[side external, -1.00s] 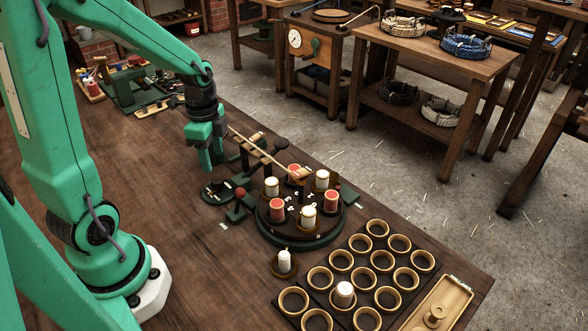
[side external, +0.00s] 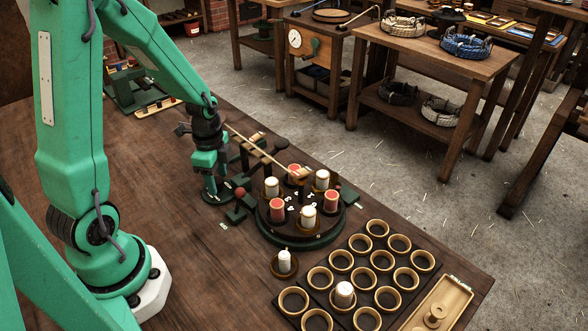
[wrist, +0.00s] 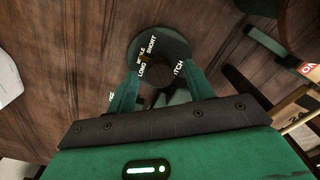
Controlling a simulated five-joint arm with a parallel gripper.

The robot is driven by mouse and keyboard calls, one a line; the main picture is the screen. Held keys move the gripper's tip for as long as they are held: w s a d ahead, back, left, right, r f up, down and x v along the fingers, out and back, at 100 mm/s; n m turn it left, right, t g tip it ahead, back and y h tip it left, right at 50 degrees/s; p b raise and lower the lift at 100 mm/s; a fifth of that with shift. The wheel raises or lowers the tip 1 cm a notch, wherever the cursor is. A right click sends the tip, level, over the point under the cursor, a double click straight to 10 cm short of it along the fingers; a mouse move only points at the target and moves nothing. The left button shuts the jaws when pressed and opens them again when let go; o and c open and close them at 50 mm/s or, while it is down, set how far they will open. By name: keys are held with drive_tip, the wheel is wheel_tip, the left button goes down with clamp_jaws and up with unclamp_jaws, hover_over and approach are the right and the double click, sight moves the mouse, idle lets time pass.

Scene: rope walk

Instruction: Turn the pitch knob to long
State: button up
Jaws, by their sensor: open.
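The round dark green pitch dial (wrist: 176,45) is in the upper middle of the wrist view, lettered SHORT, MIDDLE, LONG and PITCH. Its dark knob (wrist: 163,74) sits near the centre, partly hidden. A small pale mark shows near the words MIDDLE and LONG, but I cannot tell exactly where the knob points. My gripper (wrist: 160,80) is open, one finger on either side of the knob. I cannot tell whether they touch it. In the side view my gripper (side external: 215,190) is low over the dial (side external: 204,198), hiding the knob.
A turntable (side external: 300,237) with red and white bobbins stands right of the dial. A red ball-topped lever (side external: 240,192) and a wooden arm (side external: 262,152) are close beside my gripper. A rack of cups (side external: 340,260) is at front right.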

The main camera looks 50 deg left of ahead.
drive_tip(key=shift+c, duration=0.2)
drive_tip(key=c, duration=0.9)
drive_tip(key=shift+n, duration=0.3)
drive_tip(key=n, duration=0.8)
drive_tip(key=o, duration=0.9)
